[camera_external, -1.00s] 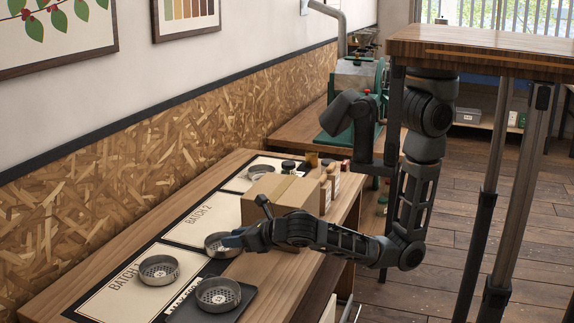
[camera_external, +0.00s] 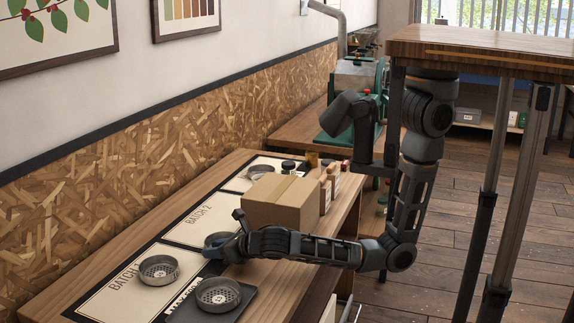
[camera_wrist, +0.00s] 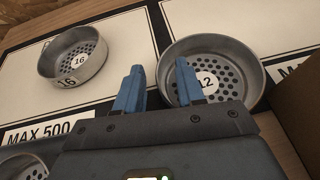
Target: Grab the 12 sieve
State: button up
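The 12 sieve (camera_wrist: 252,83) is a grey round metal pan with a perforated bottom and a white "12" label. In the external view the 12 sieve (camera_external: 215,237) lies on the batch mat, partly hidden by my gripper (camera_external: 210,251). In the wrist view my gripper (camera_wrist: 159,65) is open with two blue fingers. The right finger appears over the sieve's inside and the left one outside its left rim, so they straddle that rim. I cannot tell whether they touch it.
The 16 sieve (camera_wrist: 72,80) sits left on the mat. Another sieve (camera_external: 218,294) sits on a dark tray (camera_external: 242,306) in front. A cardboard box (camera_external: 280,205) stands close behind my forearm, with small bottles and another sieve (camera_external: 258,173) farther back.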

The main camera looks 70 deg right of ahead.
grip_shut()
dwell(0.4)
